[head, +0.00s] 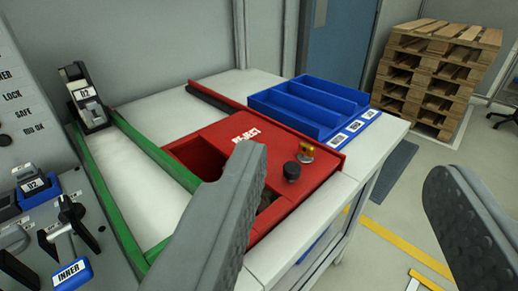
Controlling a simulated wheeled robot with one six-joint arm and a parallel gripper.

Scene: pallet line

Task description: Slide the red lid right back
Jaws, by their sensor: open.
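The red lid (225,135) marked "REJECT" lies flat on a red box (262,234) on the white worktop. It is partly open: a dark gap (198,158) shows at its left. A black knob (291,171) stands on the red top, with a brass-coloured piece (306,152) just behind it. My gripper (345,165) is open and empty, its two grey fingers wide apart in the foreground. The left finger hides part of the lid and the box front. The black knob shows just right of that finger, and no contact is visible.
A blue divided tray (317,132) with labels stands behind the lid on the worktop (146,91). Green rails (150,148) run along the left. A grey control panel (20,236) with levers is at far left. Stacked pallets (412,80) stand at back right. Floor at right is open.

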